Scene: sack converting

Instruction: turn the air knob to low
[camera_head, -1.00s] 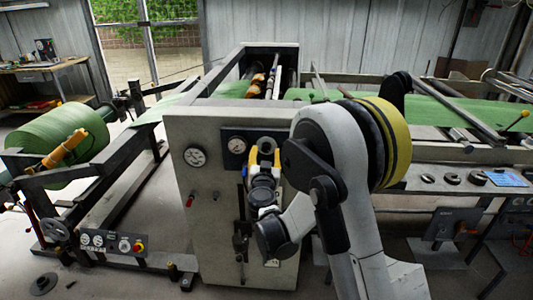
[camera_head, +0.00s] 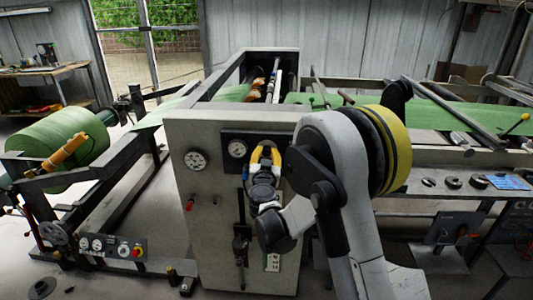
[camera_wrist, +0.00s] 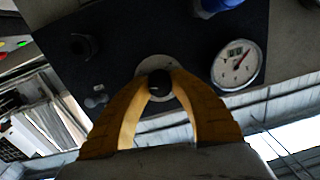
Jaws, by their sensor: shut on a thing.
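The air knob (camera_wrist: 159,84) is a small black round knob on a pale round plate, set in a dark panel. In the wrist view it sits between the two yellow fingertips of my gripper (camera_wrist: 159,82), which is shut on it. In the head view my gripper (camera_head: 265,155) reaches the dark panel (camera_head: 239,136) on the grey machine housing, and the knob is hidden behind the fingers. A white dial gauge (camera_wrist: 237,63) is right of the knob in the wrist view; it also shows left of my gripper in the head view (camera_head: 237,149).
A second gauge (camera_head: 195,160) and a red knob (camera_head: 190,205) are on the housing (camera_head: 210,250). A blue part (camera_wrist: 218,5) and a dark fitting (camera_wrist: 84,46) stick out near the knob in the wrist view. A green roll (camera_head: 60,145) stands at left.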

